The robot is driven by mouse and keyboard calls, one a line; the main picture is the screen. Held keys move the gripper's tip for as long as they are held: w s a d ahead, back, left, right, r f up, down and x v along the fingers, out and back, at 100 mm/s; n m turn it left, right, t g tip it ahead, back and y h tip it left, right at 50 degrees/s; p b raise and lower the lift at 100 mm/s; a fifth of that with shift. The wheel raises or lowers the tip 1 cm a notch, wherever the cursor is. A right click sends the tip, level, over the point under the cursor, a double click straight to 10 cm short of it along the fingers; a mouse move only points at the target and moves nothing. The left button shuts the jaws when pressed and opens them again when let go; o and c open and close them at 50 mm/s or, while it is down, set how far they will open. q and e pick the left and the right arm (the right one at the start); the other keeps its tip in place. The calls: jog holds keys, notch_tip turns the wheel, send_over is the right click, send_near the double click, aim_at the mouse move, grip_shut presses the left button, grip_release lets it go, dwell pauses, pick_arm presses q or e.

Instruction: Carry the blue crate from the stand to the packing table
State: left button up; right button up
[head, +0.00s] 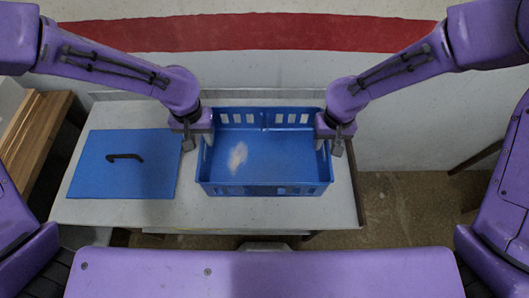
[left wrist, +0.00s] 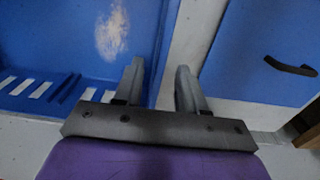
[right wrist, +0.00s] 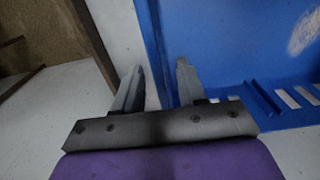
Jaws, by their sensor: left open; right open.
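The blue crate (head: 265,190) is open-topped, has slotted walls and a pale patch on its floor, and stands level on a white-topped surface (head: 120,212). My left gripper (head: 194,141) is at the crate's left wall, and my right gripper (head: 329,145) is at its right wall. In the left wrist view, the open fingers (left wrist: 158,75) lie either side of the crate's wall (left wrist: 165,45). In the right wrist view, the open fingers (right wrist: 160,72) also straddle the wall (right wrist: 152,40). I cannot tell whether any finger touches it. No separate second table is clearly visible.
A flat blue panel with a black handle (head: 125,157) lies left of the crate, close to my left gripper. Brown boards (head: 36,135) stand at the far left. A white wall with a red stripe (head: 250,32) rises behind. Bare floor (head: 400,210) shows to the right.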

pick_arm(q)
jog(key=shift+f, duration=1.45)
pick_arm(e)
jog(key=shift+f, duration=1.45)
pick_arm(q)
grip_shut()
pick_arm(e)
jog(key=shift+s, duration=0.1)
grip_shut()
pick_arm(q)
jog(key=shift+r, duration=0.1)
